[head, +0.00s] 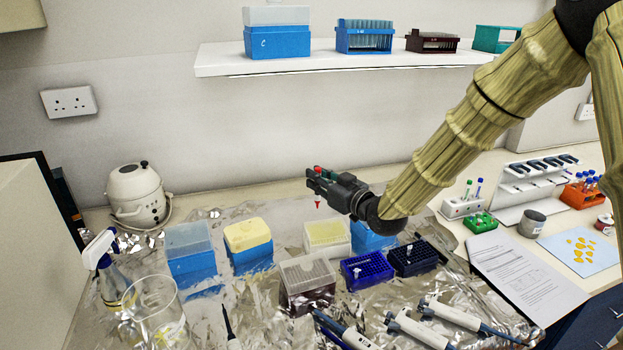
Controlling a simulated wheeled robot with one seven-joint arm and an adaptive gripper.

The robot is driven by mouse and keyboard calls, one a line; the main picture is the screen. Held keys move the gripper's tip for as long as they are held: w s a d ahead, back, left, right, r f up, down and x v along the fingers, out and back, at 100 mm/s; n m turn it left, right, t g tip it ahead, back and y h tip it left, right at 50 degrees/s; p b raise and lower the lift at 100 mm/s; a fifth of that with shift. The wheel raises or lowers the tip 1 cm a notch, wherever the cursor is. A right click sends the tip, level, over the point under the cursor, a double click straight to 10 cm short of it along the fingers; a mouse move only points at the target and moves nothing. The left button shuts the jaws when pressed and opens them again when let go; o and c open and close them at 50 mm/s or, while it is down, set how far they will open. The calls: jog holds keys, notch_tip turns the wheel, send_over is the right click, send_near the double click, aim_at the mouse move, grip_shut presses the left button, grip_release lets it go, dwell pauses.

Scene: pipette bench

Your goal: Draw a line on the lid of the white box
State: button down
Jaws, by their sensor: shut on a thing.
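My gripper (316,181) is shut on a small red pen (318,204), which points down with its red tip below the fingers. Most of the pen is hidden by the fingers. The white box (338,251) stands on the foil below the gripper, with a pale, yellowish see-through lid (326,232) on top. The pen tip appears above the far left part of the lid, with a gap between them in the picture. I see no clear mark on the lid.
Blue tip boxes (191,255) and a yellow-lidded box (248,236) stand left of the white box. A clear-lidded dark box (307,277) and a blue rack (367,271) stand in front. A shelf (370,64) hangs behind. Pipettes (420,329) lie at the front.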

aim_at(319, 201)
jog(key=shift+f+b, duration=0.95)
jog(key=shift+f, duration=1.25)
jog(key=shift+s+f+b, duration=0.1)
jog(key=shift+f+b, duration=0.75)
jog(key=shift+f, duration=0.15)
dwell(0.5)
jog(key=shift+s+a+b, duration=0.2)
jog(key=shift+a+b, duration=0.3)
jog(key=shift+a, duration=0.3)
dwell(2.1)
jog(key=shift+w, duration=0.15)
dwell(0.6)
jog(key=shift+w+d, duration=0.1)
jog(key=shift+d, duration=0.1)
dwell(0.5)
